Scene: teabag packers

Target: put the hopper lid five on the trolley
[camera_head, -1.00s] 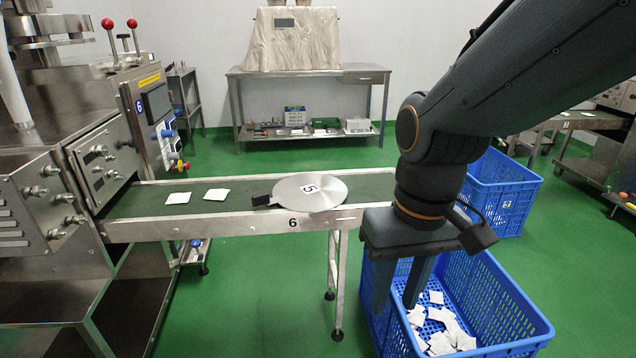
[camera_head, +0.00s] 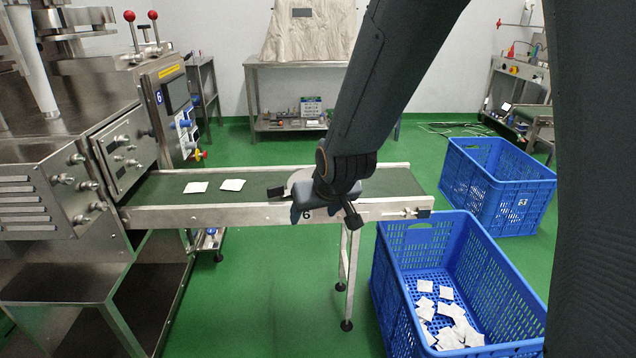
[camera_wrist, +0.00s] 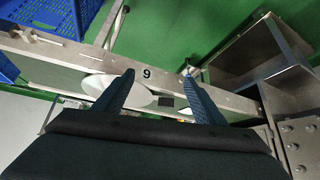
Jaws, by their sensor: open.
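The round grey hopper lid five (camera_head: 299,178) lies flat on the conveyor, with its short black handle (camera_head: 276,192) pointing left. Its number and most of its disc are hidden behind my gripper (camera_head: 312,213) in the head view. In the wrist view the lid (camera_wrist: 140,97) shows partly between and beside the fingers, with the black handle between them. My gripper (camera_wrist: 158,76) is open and empty, its fingers over the conveyor's near side. I cannot tell whether it touches the lid. I cannot make out a trolley.
The conveyor (camera_head: 235,215), marked 6, carries two white teabags (camera_head: 232,185) left of the lid. A blue crate (camera_head: 395,290) holding teabags stands at its right end, another blue crate (camera_head: 500,190) behind. A steel machine (camera_head: 60,180) stands left.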

